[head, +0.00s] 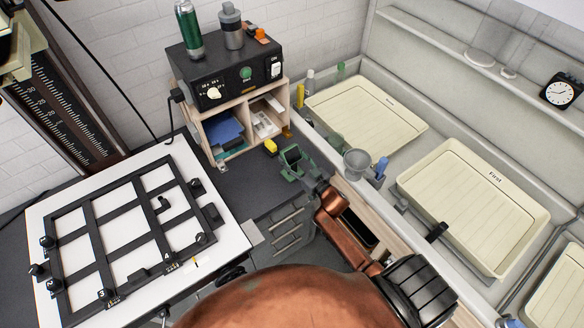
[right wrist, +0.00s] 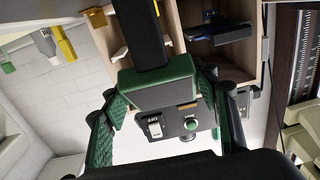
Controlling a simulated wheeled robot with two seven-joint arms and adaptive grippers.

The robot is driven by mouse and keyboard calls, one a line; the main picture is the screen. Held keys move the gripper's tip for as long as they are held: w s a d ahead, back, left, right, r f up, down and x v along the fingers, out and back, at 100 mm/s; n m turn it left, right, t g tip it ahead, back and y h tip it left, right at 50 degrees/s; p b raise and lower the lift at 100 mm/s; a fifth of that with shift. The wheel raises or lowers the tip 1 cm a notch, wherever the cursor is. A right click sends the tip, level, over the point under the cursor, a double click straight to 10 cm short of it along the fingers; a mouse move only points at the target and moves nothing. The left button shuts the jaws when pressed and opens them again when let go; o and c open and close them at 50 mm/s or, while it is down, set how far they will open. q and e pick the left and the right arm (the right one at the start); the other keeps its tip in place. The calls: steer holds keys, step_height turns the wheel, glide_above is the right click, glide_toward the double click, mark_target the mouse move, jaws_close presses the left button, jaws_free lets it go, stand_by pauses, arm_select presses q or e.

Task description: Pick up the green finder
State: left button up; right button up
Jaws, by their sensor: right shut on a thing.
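The green finder (head: 291,156), a small green and black device, shows in the head view over the dark counter's right part, at the tip of my right arm. My right gripper (head: 297,169) is shut on it. In the right wrist view the finder's green block and black upright part (right wrist: 152,88) fill the middle, between the fingers of my right gripper (right wrist: 165,112). I cannot tell whether the finder touches the counter. My left gripper is not in view.
A wooden cubby (head: 242,128) with a black timer box (head: 228,75) stands behind the finder. A yellow item (head: 271,147) lies close by. A black-framed easel (head: 128,226) is at left. Cream trays (head: 480,205) and a grey beaker (head: 357,162) are at right.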

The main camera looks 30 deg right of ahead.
steer(key=c, duration=0.6)
steer(key=shift+r, duration=0.1)
jaws_close()
